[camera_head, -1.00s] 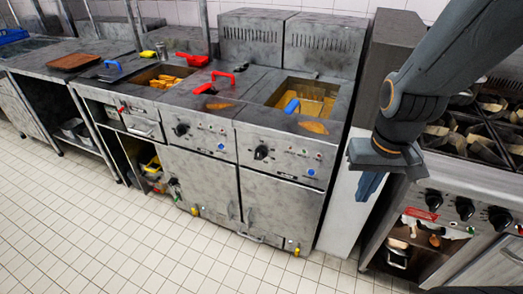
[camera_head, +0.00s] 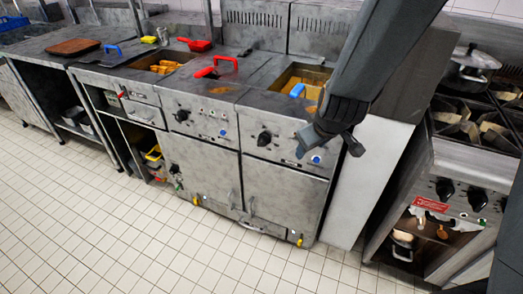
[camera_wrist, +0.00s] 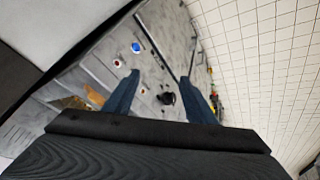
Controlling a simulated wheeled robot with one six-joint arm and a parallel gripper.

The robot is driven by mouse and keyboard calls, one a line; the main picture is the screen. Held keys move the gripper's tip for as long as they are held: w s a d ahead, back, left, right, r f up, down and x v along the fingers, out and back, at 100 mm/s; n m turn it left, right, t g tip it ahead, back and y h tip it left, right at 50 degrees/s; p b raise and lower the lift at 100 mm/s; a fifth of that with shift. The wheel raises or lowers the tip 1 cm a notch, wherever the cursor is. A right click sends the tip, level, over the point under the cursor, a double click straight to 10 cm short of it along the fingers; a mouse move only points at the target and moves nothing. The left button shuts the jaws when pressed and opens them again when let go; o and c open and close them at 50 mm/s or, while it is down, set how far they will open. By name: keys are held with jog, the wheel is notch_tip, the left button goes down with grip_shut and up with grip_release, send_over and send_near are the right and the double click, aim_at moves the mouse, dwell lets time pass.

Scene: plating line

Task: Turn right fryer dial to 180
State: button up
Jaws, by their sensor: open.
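The right fryer dial (camera_head: 264,139) is a black round knob on the grey front panel of the right fryer (camera_head: 285,190). A blue button (camera_head: 316,159) sits to its right on that panel. My gripper (camera_head: 328,148) is in front of the panel's right end, right of the dial and apart from it. In the wrist view the dial (camera_wrist: 166,98) shows between the two open blue fingers (camera_wrist: 160,80), some distance beyond them. The fingers hold nothing. The dial's pointer and scale are too small to read.
The left fryer's dial (camera_head: 181,115) is on the neighbouring panel. A red-handled lid (camera_head: 216,68) and the oil basin with a blue handle (camera_head: 297,90) are on top. A stove with black knobs (camera_head: 445,189) stands at the right. The tiled floor (camera_head: 130,230) in front is clear.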

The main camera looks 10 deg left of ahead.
jog(key=w+a+f+n+t+b, duration=0.2)
jog(key=w+a+f+n+t, duration=0.1)
jog(key=w+a+f+n, duration=0.25)
jog(key=n+t+h+b, duration=0.2)
jog(key=n+t+b, duration=0.3)
jog(key=n, duration=0.2)
send_near(262, 143)
jog(key=w, duration=0.1)
jog(key=w+d+f, duration=0.1)
jog(key=w, duration=0.1)
jog(key=shift+w+d+f, duration=0.2)
jog(key=shift+w+d, duration=0.15)
jog(key=s+a+f+n+t+h+b, duration=0.2)
jog(key=s+a+n+t+h, duration=0.1)
jog(key=n+t, duration=0.15)
jog(key=shift+n+g, duration=0.3)
jog(key=shift+g, duration=0.15)
jog(key=shift+x, duration=3.75)
jog(key=shift+f, duration=0.1)
jog(key=c, duration=1)
jog(key=shift+c, duration=0.2)
